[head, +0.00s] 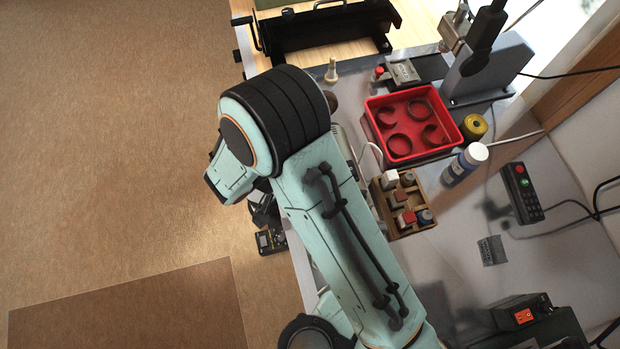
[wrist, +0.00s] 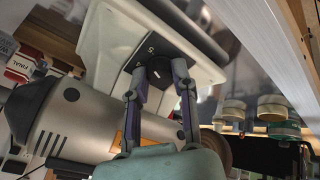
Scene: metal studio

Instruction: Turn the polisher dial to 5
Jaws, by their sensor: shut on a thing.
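In the wrist view my gripper (wrist: 159,70) has its two fingers on either side of a dark round dial (wrist: 160,75) and is shut on it. The dial sits on a dark plate on the cream housing of the polisher (wrist: 106,38). A white number that looks like 5 shows on the plate near the dial. The dial's pointer mark is too small to read surely. The polisher's silver motor body lies below and left of the fingers. In the head view my arm covers most of the polisher and hides the dial.
In the head view a red tray (head: 372,118) with curved parts, a wooden block holder (head: 396,226), a white-capped bottle (head: 462,168) and a yellow-topped jar (head: 474,127) stand right of my arm. A black control box (head: 521,192) lies farther right. Several pale jars (wrist: 272,108) show in the wrist view.

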